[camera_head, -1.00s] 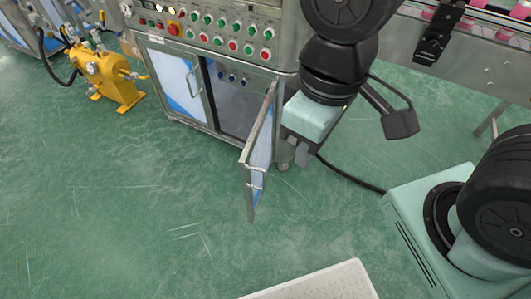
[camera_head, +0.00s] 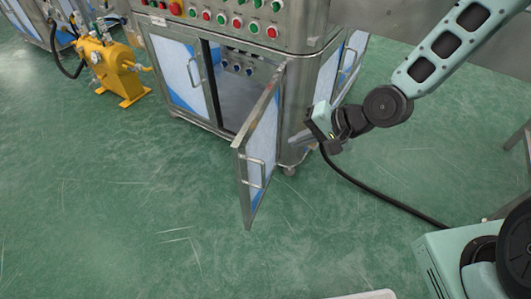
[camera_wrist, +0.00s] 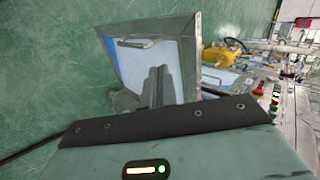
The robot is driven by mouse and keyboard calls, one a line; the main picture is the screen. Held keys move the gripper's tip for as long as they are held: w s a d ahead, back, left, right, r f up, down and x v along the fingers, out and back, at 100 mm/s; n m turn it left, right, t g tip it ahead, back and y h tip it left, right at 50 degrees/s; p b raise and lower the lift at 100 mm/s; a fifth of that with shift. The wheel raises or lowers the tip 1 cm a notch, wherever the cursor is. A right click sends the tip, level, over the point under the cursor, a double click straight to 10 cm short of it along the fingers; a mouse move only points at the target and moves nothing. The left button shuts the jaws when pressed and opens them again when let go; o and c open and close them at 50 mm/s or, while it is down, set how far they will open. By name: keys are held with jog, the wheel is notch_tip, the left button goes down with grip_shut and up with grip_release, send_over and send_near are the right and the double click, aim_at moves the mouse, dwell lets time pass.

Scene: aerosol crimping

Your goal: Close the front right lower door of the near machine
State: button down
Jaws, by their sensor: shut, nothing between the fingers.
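The front right lower door (camera_head: 262,150) of the near machine (camera_head: 215,110) stands open in the head view, swung out toward me from its right-hand hinge side, with a metal handle on its face. The same door shows in the wrist view (camera_wrist: 185,60), ahead of the fingers. My gripper (camera_head: 300,138) is at the right of the open door, by the machine's right front corner. In the wrist view my gripper (camera_wrist: 157,82) points at the door panel, its fingers together and empty. I cannot tell whether the fingers touch the door.
The front left lower door (camera_head: 178,72) is closed. A yellow pump (camera_head: 112,68) stands on the floor at the left. A black cable (camera_head: 385,195) runs over the floor at the right. The green floor (camera_head: 120,220) in front of the machine is clear.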

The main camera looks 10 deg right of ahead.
jog(key=b, duration=0.3)
send_near(246, 149)
jog(key=f, duration=0.1)
jog(key=a+f, duration=0.1)
jog(key=f, duration=0.1)
jog(key=w+a+f, duration=0.1)
jog(key=shift+a+f, duration=0.2)
jog(key=shift+w+a, duration=0.4)
jog(key=shift+a, duration=0.2)
